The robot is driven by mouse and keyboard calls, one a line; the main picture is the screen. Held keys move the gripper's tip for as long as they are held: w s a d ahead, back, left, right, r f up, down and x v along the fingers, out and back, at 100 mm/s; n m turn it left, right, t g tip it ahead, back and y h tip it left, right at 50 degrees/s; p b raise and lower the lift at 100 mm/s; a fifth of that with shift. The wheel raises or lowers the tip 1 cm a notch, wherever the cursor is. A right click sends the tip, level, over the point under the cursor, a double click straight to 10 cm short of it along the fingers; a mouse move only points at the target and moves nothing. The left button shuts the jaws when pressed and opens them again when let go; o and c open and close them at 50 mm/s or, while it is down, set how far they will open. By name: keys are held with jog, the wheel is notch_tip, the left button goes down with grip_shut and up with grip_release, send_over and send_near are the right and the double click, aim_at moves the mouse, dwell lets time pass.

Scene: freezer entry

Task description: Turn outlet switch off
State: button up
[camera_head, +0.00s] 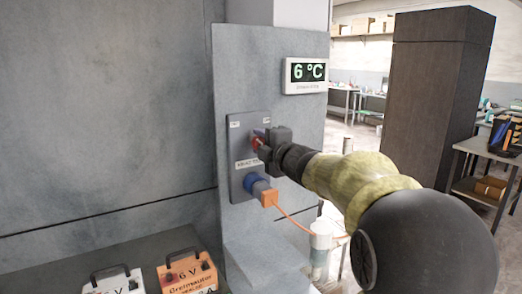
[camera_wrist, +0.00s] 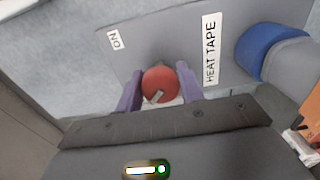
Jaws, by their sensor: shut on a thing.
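The outlet switch is a red round knob (camera_head: 256,143) on a grey outlet panel (camera_head: 238,191) on the grey wall. In the wrist view the red knob (camera_wrist: 160,80) sits between the two purple-grey fingers of my gripper (camera_wrist: 159,90), which is shut on it. A pale pointer mark shows on the knob's lower edge in that view. A white "ON" label (camera_wrist: 115,40) is at upper left, and a "HEAT TAPE" label (camera_wrist: 211,49) is to the right. In the head view my gripper (camera_head: 264,146) reaches the knob from the right and partly hides it.
A blue plug (camera_head: 256,184) with an orange cable sits below the knob, close to my gripper. A "6 °C" display (camera_head: 306,75) is above right. A white box (camera_head: 114,280) and an orange box (camera_head: 187,274) stand at lower left. A dark cabinet (camera_head: 435,100) stands behind right.

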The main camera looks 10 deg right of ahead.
dwell(0.3)
jog(key=shift+f, duration=0.1)
jog(key=o, duration=1)
jog(key=shift+a, duration=0.1)
jog(key=shift+s, duration=0.1)
jog(key=b+v, duration=0.1)
jog(key=v, duration=1.6)
jog(key=shift+s, duration=0.15)
